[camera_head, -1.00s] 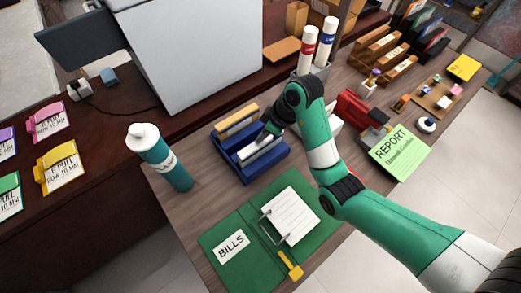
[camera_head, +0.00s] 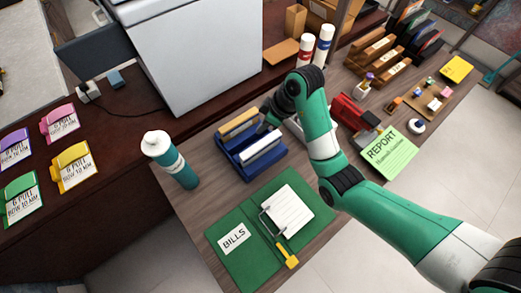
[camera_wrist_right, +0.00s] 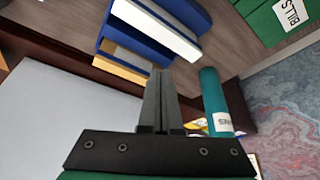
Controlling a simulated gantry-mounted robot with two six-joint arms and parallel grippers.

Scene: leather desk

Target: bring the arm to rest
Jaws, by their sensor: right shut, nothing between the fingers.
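My right arm comes in from the lower right of the head view. Its gripper (camera_head: 263,129) is over the far right side of the blue holder (camera_head: 243,170). The fingers are partly hidden in the head view; in the right wrist view the gripper (camera_wrist_right: 161,73) shows its two fingers together with nothing between them. The blue holder holds a white item (camera_head: 260,147) and a yellow-topped item (camera_head: 238,124). It also shows at the top of the right wrist view (camera_wrist_right: 135,38), apart from the fingertips. My left gripper is not in view.
A teal bottle (camera_head: 176,165) stands left of the holder. A green BILLS folder (camera_head: 232,267) lies open in front. A red object (camera_head: 347,112) and a green report (camera_head: 391,151) lie right of my arm. A large grey box (camera_head: 190,55) stands behind.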

